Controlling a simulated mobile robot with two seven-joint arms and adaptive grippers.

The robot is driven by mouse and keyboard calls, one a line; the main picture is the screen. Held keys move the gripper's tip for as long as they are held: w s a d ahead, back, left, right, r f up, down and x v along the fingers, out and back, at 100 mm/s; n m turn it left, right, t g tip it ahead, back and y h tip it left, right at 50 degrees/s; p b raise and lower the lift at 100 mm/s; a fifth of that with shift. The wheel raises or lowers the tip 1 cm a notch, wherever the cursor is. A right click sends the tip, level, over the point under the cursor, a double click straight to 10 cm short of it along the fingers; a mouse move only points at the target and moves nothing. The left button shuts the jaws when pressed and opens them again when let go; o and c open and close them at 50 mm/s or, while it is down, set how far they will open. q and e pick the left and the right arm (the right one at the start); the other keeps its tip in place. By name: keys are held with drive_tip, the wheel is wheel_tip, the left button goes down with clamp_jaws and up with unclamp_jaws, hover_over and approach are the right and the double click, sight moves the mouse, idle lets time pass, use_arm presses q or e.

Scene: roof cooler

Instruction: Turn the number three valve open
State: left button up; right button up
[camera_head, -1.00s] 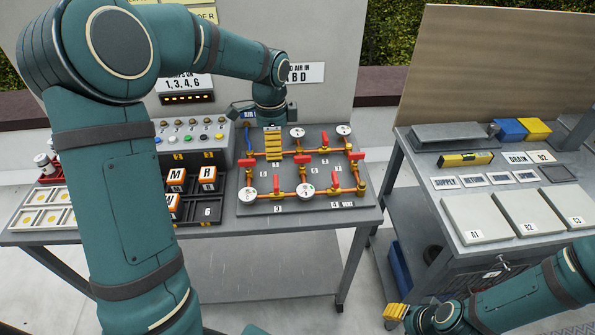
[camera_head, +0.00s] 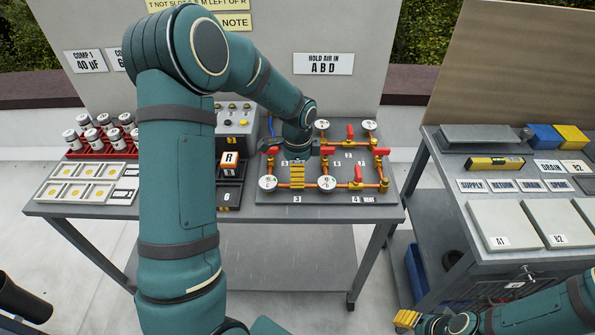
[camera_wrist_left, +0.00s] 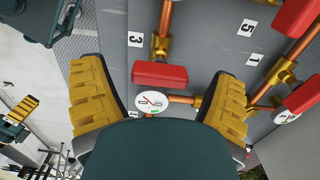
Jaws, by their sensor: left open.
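The pipe board (camera_head: 330,196) lies on the left table, with copper pipes, round white gauges and red valve handles. My left gripper (camera_head: 297,178) points down over its front pipe, above the tag 3 (camera_head: 297,199), and hides the valve there. In the left wrist view, the number three valve's red handle (camera_wrist_left: 160,74) lies crosswise to its pipe, near the tag 3 (camera_wrist_left: 135,39). My left gripper (camera_wrist_left: 160,92) is open, with a yellow finger on either side of the handle, apart from it. My right gripper (camera_head: 405,319) is low at the bottom edge; its opening is unclear.
A gauge (camera_wrist_left: 152,101) sits close beside the handle. Other red handles (camera_wrist_left: 305,92) stand nearby on the board. A second table (camera_head: 455,240) with grey plates stands to the right.

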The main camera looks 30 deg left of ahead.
use_arm(q)
drive_tip(key=c, duration=1.2)
drive_tip(key=shift+n, duration=0.4)
drive_tip(key=n, duration=0.6)
drive_tip(key=shift+n, duration=0.3)
drive_tip(key=n, duration=0.4)
drive_tip(key=shift+n+p, duration=0.3)
drive_tip(key=shift+n, duration=1.5)
